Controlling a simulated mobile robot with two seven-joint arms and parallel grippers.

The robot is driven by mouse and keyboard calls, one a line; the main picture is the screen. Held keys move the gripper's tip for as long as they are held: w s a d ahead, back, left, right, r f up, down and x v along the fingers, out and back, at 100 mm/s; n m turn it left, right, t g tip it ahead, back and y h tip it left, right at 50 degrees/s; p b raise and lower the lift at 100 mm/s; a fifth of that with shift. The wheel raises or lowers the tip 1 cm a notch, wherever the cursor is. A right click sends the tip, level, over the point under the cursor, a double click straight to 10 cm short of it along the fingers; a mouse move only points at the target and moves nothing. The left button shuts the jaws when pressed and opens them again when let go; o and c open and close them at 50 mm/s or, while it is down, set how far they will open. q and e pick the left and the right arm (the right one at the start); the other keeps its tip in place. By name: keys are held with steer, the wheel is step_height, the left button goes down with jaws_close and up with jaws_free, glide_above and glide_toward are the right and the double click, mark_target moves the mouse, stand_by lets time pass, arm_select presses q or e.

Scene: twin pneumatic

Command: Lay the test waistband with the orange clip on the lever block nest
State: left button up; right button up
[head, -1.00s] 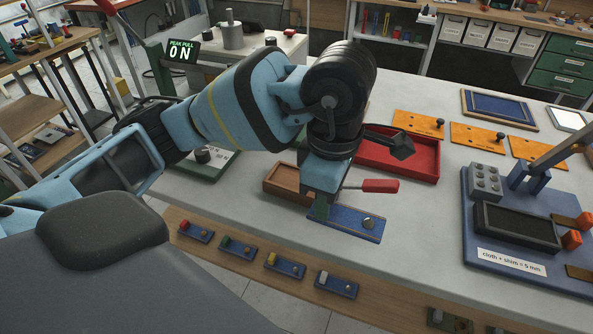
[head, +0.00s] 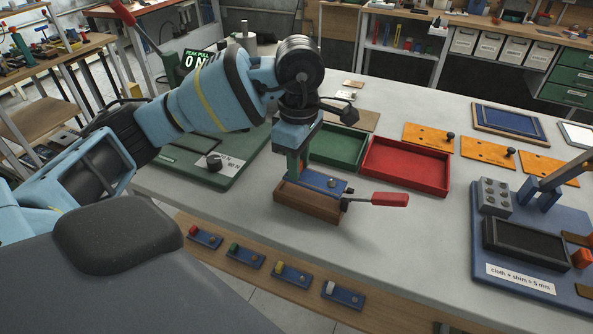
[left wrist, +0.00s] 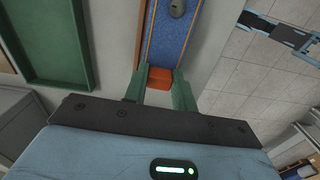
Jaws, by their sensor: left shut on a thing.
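My left gripper (head: 301,172) points down and is shut on the orange clip (left wrist: 159,78) of the test waistband, a blue strip (head: 327,183) with a round grey stud. The waistband (left wrist: 172,38) runs out from between the green fingers in the left wrist view. In the head view it hangs over or just behind a brown tray; the exact gap cannot be told. The clip is hidden by the fingers there. At the right stands a blue base (head: 507,262) with a dark recessed block (head: 525,240) and a lever (head: 563,160), seemingly the lever block nest. My right gripper is not in view.
The brown tray (head: 306,204), a red-handled tool (head: 385,199), a green tray (head: 338,146) and a red tray (head: 405,165) lie around the gripper. Several blue bands with other coloured clips (head: 290,273) lie on the front ledge. The table between red tray and base is clear.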

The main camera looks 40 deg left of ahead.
arm_select(q)
steer(key=shift+w+a+f, duration=0.1)
steer(key=shift+a+f, duration=0.1)
steer(key=shift+f, duration=0.7)
steer(key=shift+w+a+f, duration=0.1)
steer(key=shift+a+f, duration=0.1)
steer(key=shift+f, duration=0.65)
steer(key=shift+s+f, duration=0.1)
steer(key=shift+f, duration=0.05)
steer(key=o, duration=1)
step_height(320, 180, up, 12)
steer(key=shift+r+p, duration=0.15)
steer(key=shift+p, duration=0.45)
